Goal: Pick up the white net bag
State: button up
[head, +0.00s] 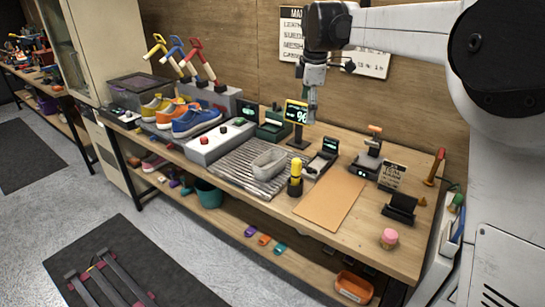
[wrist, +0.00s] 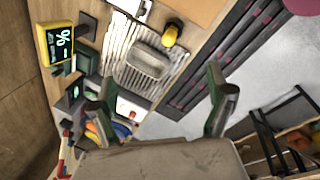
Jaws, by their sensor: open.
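A pale grey-white, rounded oblong thing (head: 268,165) lies on the ribbed metal rack (head: 228,171) in the middle of the bench. It looks like a shallow tub, and I cannot tell for sure whether it is the white net bag. It also shows in the wrist view (wrist: 148,63), on the ribbed rack (wrist: 118,45). My gripper (head: 312,108) hangs above the back of the bench, behind and right of this thing. In the wrist view my gripper (wrist: 160,78) has its two dark green fingers wide apart with nothing between them.
A yellow-topped bottle (head: 295,180) stands right of the rack, beside a tan mat (head: 330,199). A black-and-yellow sign (head: 297,113) stands close to my gripper. Coloured sneakers (head: 196,122) sit at the left. Small devices and a pink-topped jar (head: 389,238) stand at the right.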

jog(key=w+a+f+n+g, duration=0.1)
jog(key=w+a+f+n, duration=0.45)
jog(key=w, duration=0.25)
jog(key=n+g+p, duration=0.2)
jog(key=n, duration=0.3)
send_over(270, 160)
jog(key=s, duration=0.5)
notch_tip(270, 160, down, 8)
jog(key=f, duration=0.1)
jog(key=shift+s+d+f, duration=0.1)
jog(key=shift+s+f, duration=0.05)
jog(key=shift+f, duration=3.2)
jog(key=shift+s+d+f, duration=0.1)
jog(key=shift+s+f, duration=0.05)
jog(key=shift+f, duration=3.15)
jog(key=c, duration=1.3)
jog(key=shift+r, duration=0.1)
